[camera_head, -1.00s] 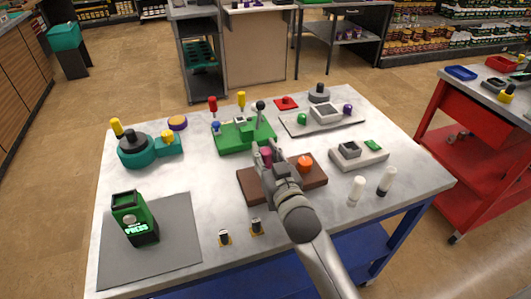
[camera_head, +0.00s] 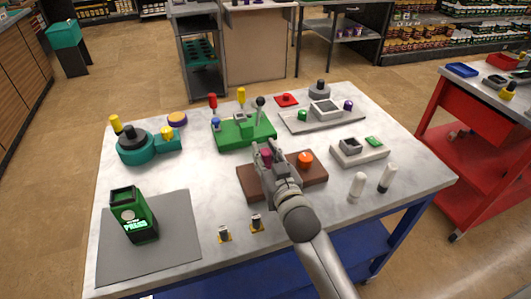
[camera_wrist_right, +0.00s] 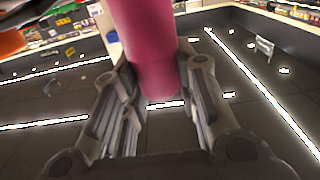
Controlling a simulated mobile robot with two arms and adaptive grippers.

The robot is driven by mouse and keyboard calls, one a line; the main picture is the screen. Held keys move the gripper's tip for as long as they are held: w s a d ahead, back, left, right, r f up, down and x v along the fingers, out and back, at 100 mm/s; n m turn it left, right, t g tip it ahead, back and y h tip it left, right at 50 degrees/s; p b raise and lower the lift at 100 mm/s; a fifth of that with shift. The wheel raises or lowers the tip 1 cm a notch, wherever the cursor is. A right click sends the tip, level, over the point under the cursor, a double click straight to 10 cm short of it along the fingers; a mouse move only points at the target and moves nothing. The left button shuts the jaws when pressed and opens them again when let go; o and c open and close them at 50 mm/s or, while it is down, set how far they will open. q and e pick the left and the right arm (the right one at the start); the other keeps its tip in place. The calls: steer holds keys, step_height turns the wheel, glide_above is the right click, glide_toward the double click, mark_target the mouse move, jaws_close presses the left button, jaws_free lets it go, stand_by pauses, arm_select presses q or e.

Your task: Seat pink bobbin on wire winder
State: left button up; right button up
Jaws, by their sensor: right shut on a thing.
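The pink bobbin (camera_head: 265,157) is a dark pink cylinder over the left part of a brown block (camera_head: 251,188). My right gripper (camera_head: 270,163) is shut on it, with the arm coming in from the front right. In the right wrist view the bobbin (camera_wrist_right: 147,45) stands between the two fingers (camera_wrist_right: 157,105). I cannot tell whether its lower end touches the block, because the gripper hides it. An orange knob (camera_head: 305,160) sits on the right part of the block. I cannot tell for sure which fixture is the wire winder. My left gripper is not in view.
A green lever fixture (camera_head: 236,135) stands behind the block. A teal round fixture (camera_head: 135,149) is at left, and a green box (camera_head: 137,217) stands on a grey mat (camera_head: 180,250). A white fixture (camera_head: 372,157) and two white-and-black pegs (camera_head: 357,185) are at right.

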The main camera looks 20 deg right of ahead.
steer(key=shift+f, duration=0.3)
stand_by(0.5)
steer(key=o, duration=1)
steer(key=shift+r+p, duration=4.5)
steer(key=shift+r, duration=0.05)
steer(key=shift+f, duration=0.15)
